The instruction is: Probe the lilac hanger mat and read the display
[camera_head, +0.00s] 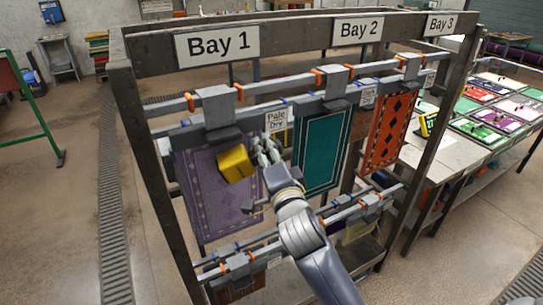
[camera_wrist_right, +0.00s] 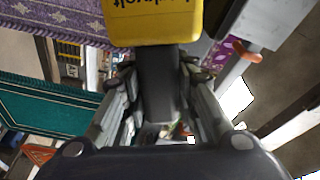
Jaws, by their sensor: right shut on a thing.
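The lilac mat (camera_head: 210,205) with a pale patterned border hangs from a grey clamp under the Bay 1 sign (camera_head: 217,43). My right gripper (camera_head: 264,155) is shut on a yellow meter (camera_head: 236,163), held in front of the mat's upper right part. In the right wrist view the meter's yellow body (camera_wrist_right: 152,22) shows partial dark lettering, and its dark grip (camera_wrist_right: 158,85) lies between my fingers. I cannot tell whether the meter touches the mat. Its display is not visible. My left gripper is not in view.
A teal mat (camera_head: 321,150) and an orange mat (camera_head: 388,130) hang to the right. A "Pale Dry" card (camera_head: 276,120) hangs beside the lilac mat. Lower rails (camera_head: 240,262) cross below. A table at right (camera_head: 450,152) bears several mats and another yellow device (camera_head: 428,123).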

